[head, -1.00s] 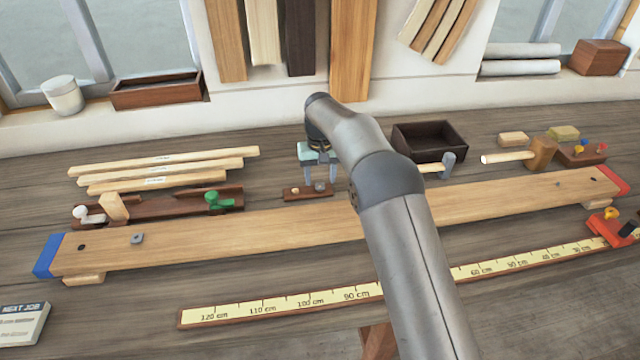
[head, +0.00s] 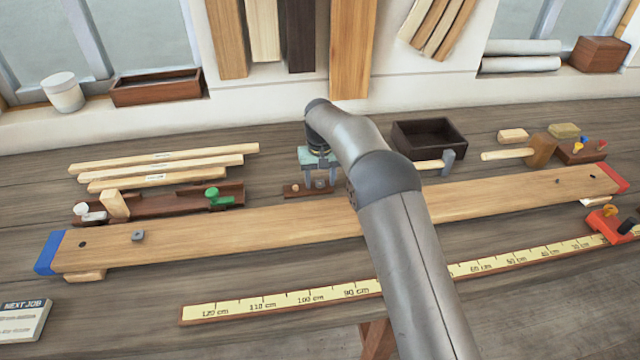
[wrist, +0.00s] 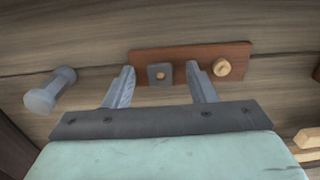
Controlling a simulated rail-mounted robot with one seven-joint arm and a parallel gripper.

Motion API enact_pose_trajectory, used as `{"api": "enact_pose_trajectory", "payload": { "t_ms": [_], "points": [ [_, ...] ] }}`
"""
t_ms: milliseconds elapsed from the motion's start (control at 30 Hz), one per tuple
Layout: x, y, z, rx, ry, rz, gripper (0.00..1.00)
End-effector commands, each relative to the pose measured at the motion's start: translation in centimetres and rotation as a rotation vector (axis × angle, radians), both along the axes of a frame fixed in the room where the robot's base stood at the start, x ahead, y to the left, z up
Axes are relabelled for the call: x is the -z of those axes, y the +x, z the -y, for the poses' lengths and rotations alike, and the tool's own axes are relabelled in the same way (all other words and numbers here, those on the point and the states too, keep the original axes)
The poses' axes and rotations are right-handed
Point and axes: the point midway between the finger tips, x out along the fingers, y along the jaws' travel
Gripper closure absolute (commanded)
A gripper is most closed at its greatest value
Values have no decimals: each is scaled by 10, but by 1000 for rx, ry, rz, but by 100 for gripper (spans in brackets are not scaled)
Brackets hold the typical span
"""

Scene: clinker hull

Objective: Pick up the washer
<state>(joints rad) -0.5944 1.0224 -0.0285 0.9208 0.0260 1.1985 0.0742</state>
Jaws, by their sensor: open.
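In the head view the block (head: 291,191) is on the bench behind the long plank, and the washer is partly hidden by my gripper. My gripper (wrist: 160,67) is open, its two fingers pointing at the block with the washer between them, not clasped. A round tan knob (wrist: 222,68) sits on the same block, just outside one finger. In the head view my gripper (head: 326,182) is low over the block.
A hammer (head: 447,161) and dark open box (head: 430,140) are to the right. A plane with a green knob (head: 213,195) is to the left.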

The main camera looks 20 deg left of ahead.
Motion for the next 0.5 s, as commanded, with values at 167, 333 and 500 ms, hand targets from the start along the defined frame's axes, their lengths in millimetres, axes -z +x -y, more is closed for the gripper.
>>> {"api": "enact_pose_trajectory", "payload": {
  "t_ms": [167, 333, 500],
  "points": [
    [0, 0, 0, 0, 0, 0, 49],
    [0, 0, 0, 0, 0, 0, 94],
    [0, 0, 0, 0, 0, 0, 97]
  ]
}}
